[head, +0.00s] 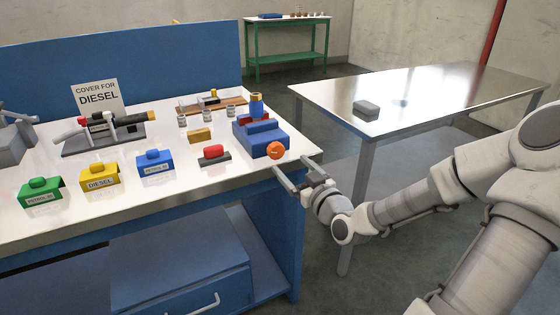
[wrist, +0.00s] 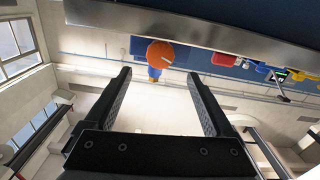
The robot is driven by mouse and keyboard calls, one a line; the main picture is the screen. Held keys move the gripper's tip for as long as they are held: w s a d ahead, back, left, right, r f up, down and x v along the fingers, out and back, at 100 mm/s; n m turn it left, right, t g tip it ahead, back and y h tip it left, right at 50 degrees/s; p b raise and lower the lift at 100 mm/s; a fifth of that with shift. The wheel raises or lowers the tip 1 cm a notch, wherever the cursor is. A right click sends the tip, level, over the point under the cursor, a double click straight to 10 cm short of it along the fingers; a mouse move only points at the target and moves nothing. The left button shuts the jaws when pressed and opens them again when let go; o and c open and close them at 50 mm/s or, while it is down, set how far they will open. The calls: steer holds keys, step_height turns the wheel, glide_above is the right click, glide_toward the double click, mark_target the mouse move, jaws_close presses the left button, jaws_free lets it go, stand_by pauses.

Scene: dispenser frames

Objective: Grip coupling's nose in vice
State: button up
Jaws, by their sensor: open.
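A blue vice (head: 262,137) stands at the right end of the white-topped bench, with a round orange knob (head: 276,151) on its front. A short upright blue piece with an orange-brown top, seemingly the coupling (head: 256,106), stands at the vice's jaws beside red parts. Whether the jaws are tight on its nose cannot be told. My gripper (head: 293,167) is open and empty, just off the bench's right front edge, apart from the knob. In the wrist view the orange knob (wrist: 160,52) appears beyond and between my open fingers (wrist: 159,74), with a white line on its face.
Green (head: 40,194), yellow (head: 99,174) and blue (head: 154,162) labelled covers line the bench front. A red piece (head: 213,152) lies left of the vice. A dispenser nozzle (head: 100,128) rests behind. A metal table (head: 430,90) with a grey block stands at right.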

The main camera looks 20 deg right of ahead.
mark_target(279, 152)
steer(key=w+b, duration=0.1)
steer(key=w, duration=0.6)
steer(key=shift+w+a, duration=0.15)
steer(key=c, duration=1.4)
steer(key=shift+m, duration=0.3)
steer(key=m+p, duration=0.2)
steer(key=m, duration=0.1)
steer(key=shift+r+p, duration=0.1)
steer(key=shift+p, duration=0.3)
steer(key=shift+m+p, duration=0.85)
steer(key=shift+m, duration=0.95)
steer(key=shift+f, duration=0.2)
